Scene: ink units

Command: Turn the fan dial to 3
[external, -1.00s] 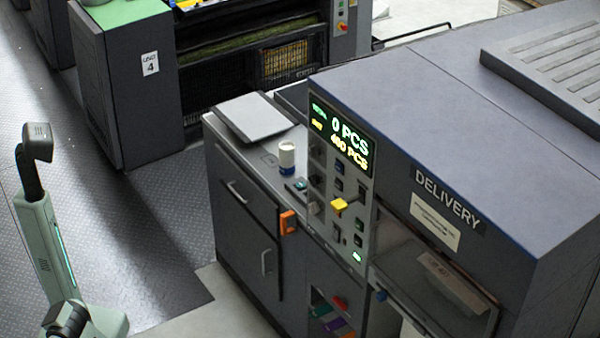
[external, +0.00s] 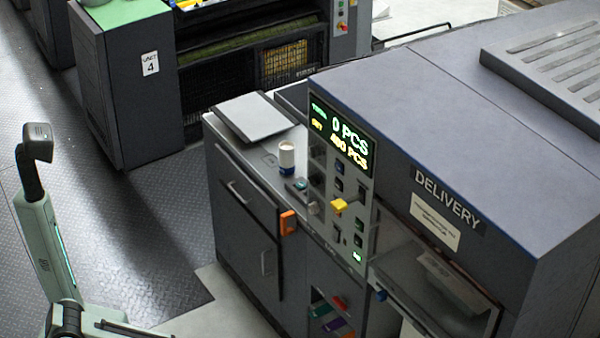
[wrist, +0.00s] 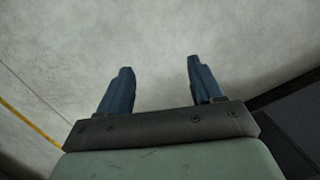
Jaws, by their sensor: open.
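A control panel (external: 348,190) stands on the front of the dark delivery unit. It carries several small dark knobs and buttons, among them a grey knob (external: 315,208) at its lower left edge and a yellow handle (external: 339,205). I cannot tell which one is the fan dial or read its setting. My gripper (wrist: 158,66) shows in the wrist view with two blue fingers apart and nothing between them, above pale grey floor. In the external view my arm is at the left, well away from the panel.
A dark cabinet (external: 245,215) with handles and an orange box (external: 288,222) on its side stands between my arm and the panel. A white cup with a blue base (external: 286,157) stands on its top. A clear delivery cover (external: 425,290) juts out at right. The left floor is open.

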